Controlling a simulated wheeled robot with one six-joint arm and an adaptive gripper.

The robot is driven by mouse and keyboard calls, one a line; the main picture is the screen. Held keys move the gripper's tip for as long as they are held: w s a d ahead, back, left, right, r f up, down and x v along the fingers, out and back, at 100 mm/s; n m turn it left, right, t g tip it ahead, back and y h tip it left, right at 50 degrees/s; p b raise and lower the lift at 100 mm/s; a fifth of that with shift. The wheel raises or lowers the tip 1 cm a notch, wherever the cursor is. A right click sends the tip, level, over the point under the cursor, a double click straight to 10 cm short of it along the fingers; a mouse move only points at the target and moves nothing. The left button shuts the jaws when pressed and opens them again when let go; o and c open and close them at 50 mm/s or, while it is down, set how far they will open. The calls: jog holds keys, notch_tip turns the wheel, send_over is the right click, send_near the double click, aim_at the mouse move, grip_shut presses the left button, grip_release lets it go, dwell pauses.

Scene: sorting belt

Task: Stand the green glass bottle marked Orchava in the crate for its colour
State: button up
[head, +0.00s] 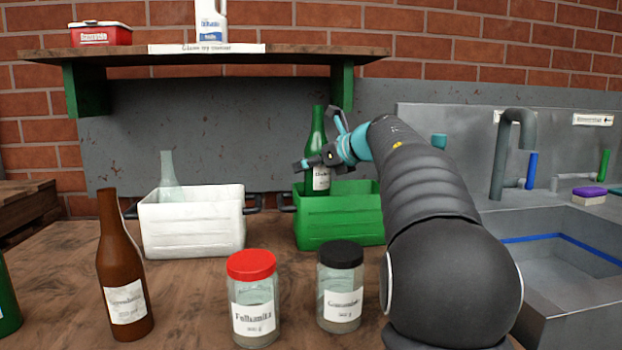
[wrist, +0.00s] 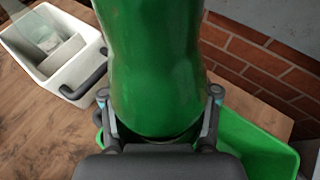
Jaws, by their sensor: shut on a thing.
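The green glass bottle (head: 317,140) is upright at the green crate (head: 338,222), its lower end hidden behind the crate's front wall. Its label is partly covered and I cannot read it fully. My gripper (head: 318,162) is shut on the bottle's body, coming from the right. In the wrist view the green bottle (wrist: 155,70) fills the middle between the two fingers (wrist: 160,115), with the green crate (wrist: 262,150) below and to the right. Whether the bottle's base touches the crate floor cannot be seen.
A white crate (head: 192,228) holding a clear bottle (head: 168,170) stands left of the green crate. A brown bottle (head: 121,270), a red-lidded jar (head: 252,300) and a black-lidded jar (head: 340,288) stand in front. Another green bottle (head: 7,300) is at the left edge. A sink (head: 570,270) lies right.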

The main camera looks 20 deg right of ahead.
aim_at(311, 182)
jog(key=shift+f, duration=1.5)
jog(key=shift+f+b, duration=0.5)
jog(key=shift+b, duration=0.05)
jog(key=shift+f, duration=0.2)
jog(key=o, duration=1.3)
jog(key=shift+f, duration=0.15)
jog(key=shift+o, duration=0.2)
jog(key=shift+f, duration=0.1)
jog(key=shift+r, duration=0.2)
jog(key=r+v, duration=0.1)
jog(key=v, duration=1.1)
jog(key=shift+r, duration=0.2)
